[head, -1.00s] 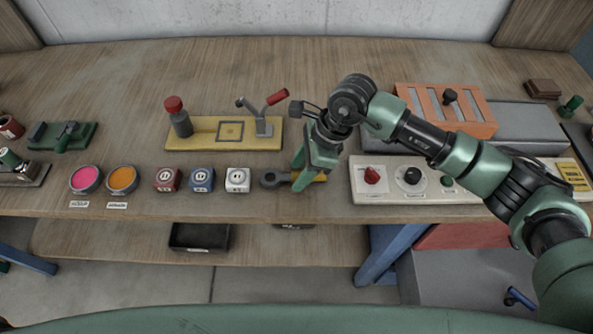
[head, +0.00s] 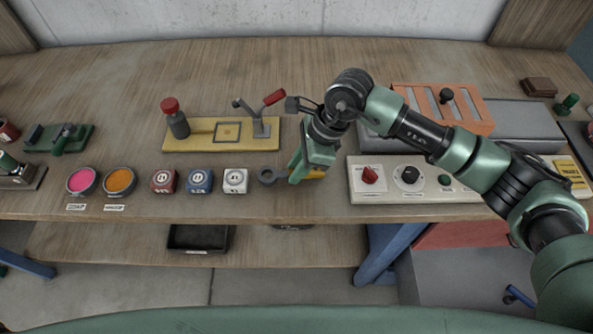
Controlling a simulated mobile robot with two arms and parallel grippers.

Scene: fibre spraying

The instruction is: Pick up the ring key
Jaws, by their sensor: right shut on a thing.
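The ring key (head: 268,176) lies near the front of the wooden bench. Its dark grey ring end shows to the left of my right gripper, and a bit of its yellow handle (head: 316,173) shows to the right. My right gripper (head: 298,178) points down over the middle of the key, its green fingers shut on it and hiding that part. I cannot tell whether the key is clear of the bench top. My left gripper is not in view.
A white control panel (head: 360,194) with red and black knobs stands close on the right. Red, blue and white (head: 235,181) blocks sit on the left. A yellow fixture (head: 196,147) with a red-handled lever is behind. The bench's front edge is near.

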